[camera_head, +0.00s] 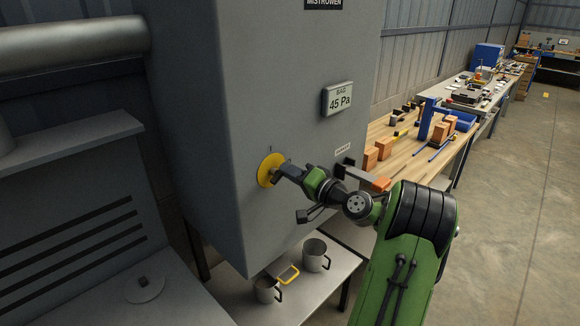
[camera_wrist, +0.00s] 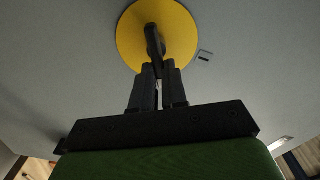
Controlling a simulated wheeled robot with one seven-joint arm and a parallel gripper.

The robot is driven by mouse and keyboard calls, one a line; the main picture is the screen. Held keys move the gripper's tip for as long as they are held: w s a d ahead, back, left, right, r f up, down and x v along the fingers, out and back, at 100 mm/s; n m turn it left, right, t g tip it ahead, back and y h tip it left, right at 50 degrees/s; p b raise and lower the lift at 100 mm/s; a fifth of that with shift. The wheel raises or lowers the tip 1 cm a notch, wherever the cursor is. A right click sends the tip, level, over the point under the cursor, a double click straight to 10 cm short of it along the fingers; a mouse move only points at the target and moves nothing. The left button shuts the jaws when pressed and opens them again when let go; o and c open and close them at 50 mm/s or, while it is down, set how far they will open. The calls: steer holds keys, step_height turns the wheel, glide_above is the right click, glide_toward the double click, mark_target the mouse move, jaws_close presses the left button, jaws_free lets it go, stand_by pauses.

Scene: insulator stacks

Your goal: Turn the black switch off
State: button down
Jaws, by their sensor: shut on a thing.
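The black switch is a narrow handle (camera_wrist: 152,42) on a round yellow plate (camera_head: 268,171), fixed to the front of a grey cabinet (camera_head: 285,80). The yellow plate also fills the upper middle of the wrist view (camera_wrist: 178,25). My gripper (camera_head: 279,174) reaches the plate from the right. In the wrist view, my gripper's two dark fingers (camera_wrist: 158,72) are close together around the lower end of the handle. The handle looks nearly upright there, leaning slightly. In the head view, my gripper hides most of the handle.
A display reading 45 Pa (camera_head: 338,99) sits on the cabinet to the upper right. Metal mugs (camera_head: 315,255) stand on a low table below. A wooden workbench (camera_head: 405,150) with blocks and tools runs behind my arm.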

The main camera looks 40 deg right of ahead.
steer(key=shift+d+f+m+p, duration=0.1)
steer(key=shift+f+m+p, duration=0.15)
steer(key=shift+m+p, duration=0.9)
steer(key=shift+d+f+m+p, duration=0.1)
steer(key=shift+f+m+p, duration=0.3)
steer(key=shift+m, duration=1.35)
steer(key=c, duration=1.2)
jaws_free()
steer(key=shift+r, duration=0.1)
steer(key=shift+o, duration=0.2)
steer(key=s+b, duration=0.2)
steer(key=s, duration=1.3)
steer(key=shift+s+d, duration=0.15)
steer(key=shift+s, duration=0.25)
